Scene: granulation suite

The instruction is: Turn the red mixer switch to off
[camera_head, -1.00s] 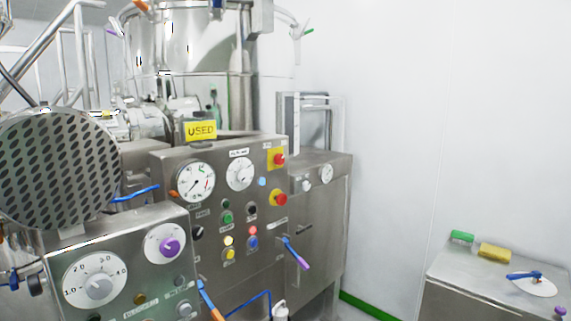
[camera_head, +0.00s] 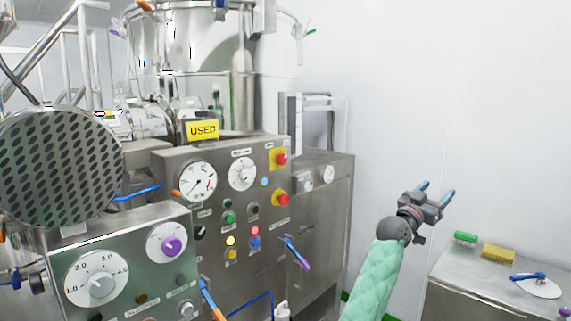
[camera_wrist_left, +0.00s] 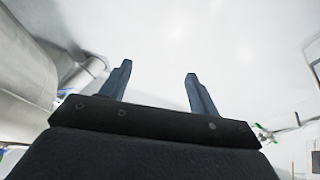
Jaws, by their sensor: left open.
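On the steel control panel (camera_head: 222,240), a red knob on a yellow plate (camera_head: 281,159) sits at the upper right. A second red knob on a yellow plate (camera_head: 282,199) sits below it. A small red button (camera_head: 255,231) is lower on the same panel. I cannot read which label marks the mixer switch. My left gripper (camera_head: 435,191) is open and empty, in the air well to the right of the panel and in front of the white wall. In the left wrist view its two blue fingers (camera_wrist_left: 158,85) stand apart with nothing between them. My right gripper is not in view.
A nearer steel box with dials (camera_head: 125,265) stands at the front left. A blue-and-purple lever (camera_head: 297,253) sticks out from the panel. A steel cabinet (camera_head: 480,295) with a green and a yellow item stands at the right. The space between panel and gripper looks free.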

